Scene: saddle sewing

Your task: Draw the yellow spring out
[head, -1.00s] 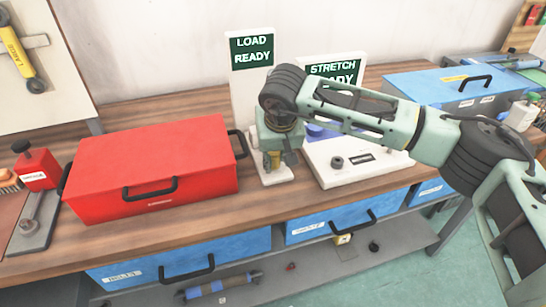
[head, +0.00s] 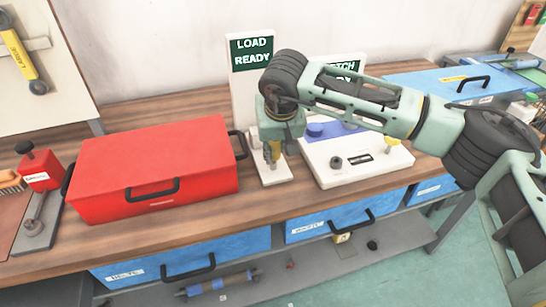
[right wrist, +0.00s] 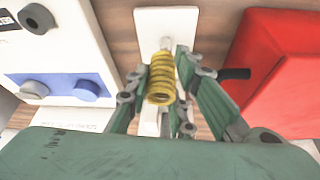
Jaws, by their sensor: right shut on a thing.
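The yellow spring (right wrist: 162,78) is a coil standing over the white base of the load stand (right wrist: 148,20) in the right wrist view. A pale post end shows at its top. My right gripper (right wrist: 160,88) has its green fingers on both sides of the spring and is shut on it. In the head view the right gripper (head: 274,152) points down above the load stand (head: 277,177), in front of its "LOAD READY" sign (head: 252,50). The spring is mostly hidden there by the fingers. I cannot tell whether it is clear of the stand. My left gripper is out of view.
A red toolbox (head: 150,165) stands close left of the load stand. A blue box (head: 450,84) stands at the back right.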

